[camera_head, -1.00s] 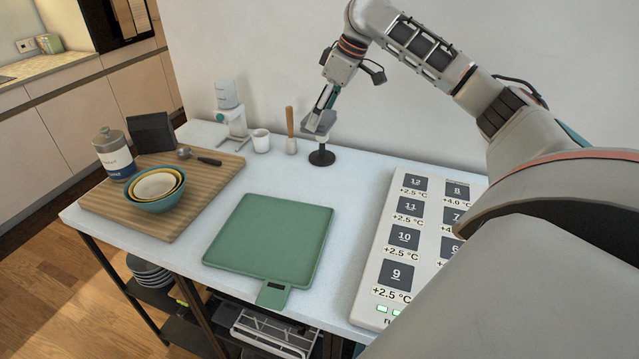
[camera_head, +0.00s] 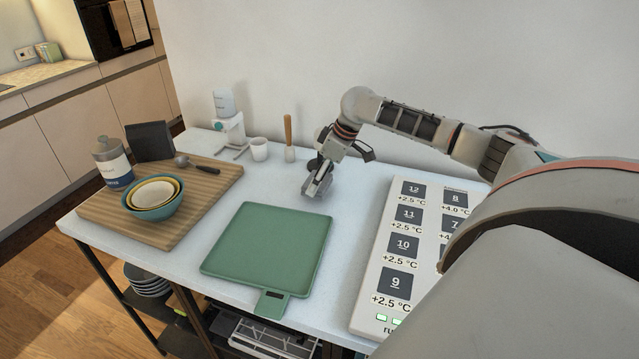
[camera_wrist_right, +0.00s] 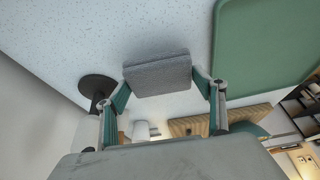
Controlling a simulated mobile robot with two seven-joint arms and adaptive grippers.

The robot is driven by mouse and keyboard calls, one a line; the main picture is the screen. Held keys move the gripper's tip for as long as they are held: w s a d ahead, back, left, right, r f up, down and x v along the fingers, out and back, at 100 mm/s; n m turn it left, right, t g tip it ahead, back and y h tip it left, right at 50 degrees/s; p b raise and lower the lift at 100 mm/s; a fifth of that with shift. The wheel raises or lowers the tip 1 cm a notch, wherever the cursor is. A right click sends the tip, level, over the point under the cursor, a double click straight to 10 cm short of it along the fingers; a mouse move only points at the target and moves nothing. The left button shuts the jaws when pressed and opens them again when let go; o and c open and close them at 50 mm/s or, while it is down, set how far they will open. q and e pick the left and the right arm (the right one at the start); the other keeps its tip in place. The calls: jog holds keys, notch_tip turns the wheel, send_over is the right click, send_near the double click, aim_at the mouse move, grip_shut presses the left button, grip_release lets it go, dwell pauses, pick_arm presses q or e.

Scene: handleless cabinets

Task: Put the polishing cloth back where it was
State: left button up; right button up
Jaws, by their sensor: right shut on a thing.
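The polishing cloth is a small grey pad (camera_wrist_right: 157,75) between the two fingers of my right gripper (camera_wrist_right: 165,88) in the right wrist view. My right gripper is shut on it. In the head view, my right gripper (camera_head: 318,188) holds the grey cloth low over the white table behind the green mat-like plate (camera_head: 265,247). I cannot tell whether the cloth touches the table. A stand with a round black base (camera_head: 313,164) is just behind the gripper, partly hidden by it. The base also shows in the right wrist view (camera_wrist_right: 97,86). My left gripper is not in view.
A wooden board (camera_head: 205,200) with nested bowls (camera_head: 152,203), a jar and a spoon is at left. A white cup (camera_head: 259,149) and a wooden-handled tool (camera_head: 288,135) stand at the back. A numbered white panel (camera_head: 385,270) lies at right.

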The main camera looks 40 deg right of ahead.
jog(key=shift+f, duration=0.95)
jog(key=shift+f, duration=0.1)
jog(key=o, duration=1)
jog(key=v, duration=1.2)
